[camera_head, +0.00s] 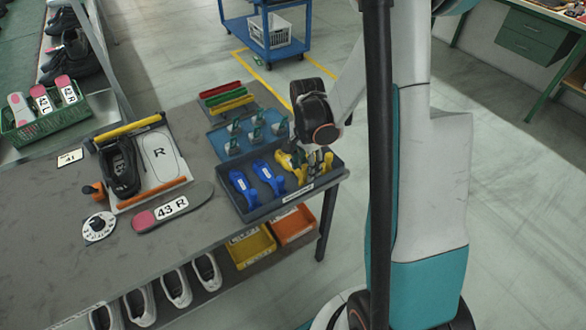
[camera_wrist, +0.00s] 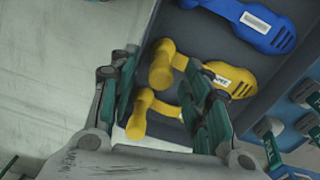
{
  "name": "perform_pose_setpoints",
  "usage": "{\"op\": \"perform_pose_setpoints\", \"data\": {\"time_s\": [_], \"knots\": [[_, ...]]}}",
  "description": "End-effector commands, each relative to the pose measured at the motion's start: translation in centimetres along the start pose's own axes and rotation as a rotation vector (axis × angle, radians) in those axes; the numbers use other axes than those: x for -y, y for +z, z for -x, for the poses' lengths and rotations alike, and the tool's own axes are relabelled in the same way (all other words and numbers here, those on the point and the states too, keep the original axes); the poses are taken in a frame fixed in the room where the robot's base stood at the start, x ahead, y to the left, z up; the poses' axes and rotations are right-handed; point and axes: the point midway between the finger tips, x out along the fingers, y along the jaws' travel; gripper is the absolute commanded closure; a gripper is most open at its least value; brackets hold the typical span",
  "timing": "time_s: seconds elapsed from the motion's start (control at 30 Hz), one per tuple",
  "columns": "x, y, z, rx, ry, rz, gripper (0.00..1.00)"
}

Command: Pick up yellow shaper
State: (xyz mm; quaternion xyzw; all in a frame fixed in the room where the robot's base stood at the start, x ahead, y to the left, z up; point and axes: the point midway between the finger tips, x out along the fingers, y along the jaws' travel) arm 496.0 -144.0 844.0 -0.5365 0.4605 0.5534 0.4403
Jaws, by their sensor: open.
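Two yellow shapers lie side by side in a dark grey tray (camera_head: 252,213). They show in the head view (camera_head: 287,163), partly covered by my gripper (camera_head: 318,158). In the wrist view one yellow shaper (camera_wrist: 236,80) has its round knob between my fingers and a small white label on its body. The second yellow shaper (camera_wrist: 140,122) is nearer my palm and partly hidden behind the right finger. My gripper (camera_wrist: 160,72) is open, its fingers apart over the yellow shapers. I cannot tell whether a finger touches them.
Two blue shapers (camera_head: 241,184) lie in the tray to the left of the yellow ones. A blue rack (camera_head: 217,142) with several small teal-marked items stands behind the tray. A fixture with a black shoe (camera_head: 122,168) is on the left, beside a 43 R insole (camera_head: 172,207).

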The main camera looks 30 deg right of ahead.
Motion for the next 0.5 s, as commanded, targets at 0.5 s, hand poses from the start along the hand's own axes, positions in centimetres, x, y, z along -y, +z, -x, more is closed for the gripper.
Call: {"op": "perform_pose_setpoints", "data": {"time_s": [0.5], "knots": [[0.01,0.04,-1.68,0.000,0.000,0.000,0.92]]}}
